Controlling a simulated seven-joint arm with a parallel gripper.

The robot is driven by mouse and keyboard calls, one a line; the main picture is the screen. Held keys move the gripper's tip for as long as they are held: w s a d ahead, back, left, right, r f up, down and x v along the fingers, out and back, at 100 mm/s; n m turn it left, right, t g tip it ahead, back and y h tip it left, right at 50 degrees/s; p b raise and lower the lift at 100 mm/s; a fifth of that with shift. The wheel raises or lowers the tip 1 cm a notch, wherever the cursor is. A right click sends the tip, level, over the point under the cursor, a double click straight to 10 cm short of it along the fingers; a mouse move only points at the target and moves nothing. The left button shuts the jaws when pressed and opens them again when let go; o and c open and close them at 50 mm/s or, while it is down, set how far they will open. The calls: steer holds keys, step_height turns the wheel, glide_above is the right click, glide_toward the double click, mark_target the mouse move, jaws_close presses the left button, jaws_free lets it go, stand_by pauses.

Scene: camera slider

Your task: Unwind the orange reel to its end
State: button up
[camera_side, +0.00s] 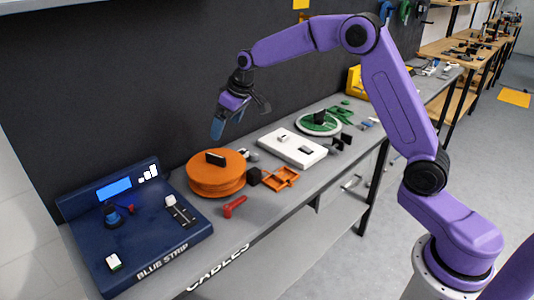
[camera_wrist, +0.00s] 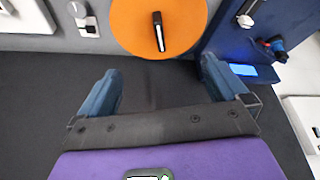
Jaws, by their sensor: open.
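The orange reel (camera_side: 216,178) is a thick round disc lying flat on the grey bench, with a dark upright handle (camera_side: 215,159) on its top. In the wrist view the reel (camera_wrist: 183,25) shows at the top middle, and its handle (camera_wrist: 158,31) stands near the disc's centre. My gripper (camera_side: 240,118) hangs above and behind the reel, clear of it. In the wrist view my gripper (camera_wrist: 165,90) has its two blue fingers wide apart with nothing between them. I cannot make out any cable on the reel.
A blue console (camera_side: 150,235) marked BLUE STRIP stands left of the reel. A white panel (camera_side: 292,147) and a green-and-white round dial (camera_side: 318,124) lie to the right. A red piece (camera_side: 234,206) and an orange frame (camera_side: 280,179) lie near the front edge. A dark wall (camera_side: 120,90) rises behind.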

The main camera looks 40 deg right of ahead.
mark_target(216, 156)
steer(key=a+v, duration=0.1)
steer(key=v, duration=0.4)
steer(key=s+a+n+g, duration=0.1)
steer(key=s+a+n, duration=0.1)
steer(key=s, duration=0.8)
steer(key=s+a+f+n+g, duration=0.1)
steer(key=s+a, duration=0.3)
steer(key=s, duration=0.6)
steer(key=shift+s+a+n+g, duration=0.25)
steer(key=shift+n+g, duration=0.05)
steer(key=shift+n, duration=0.2)
steer(key=shift+f, duration=0.15)
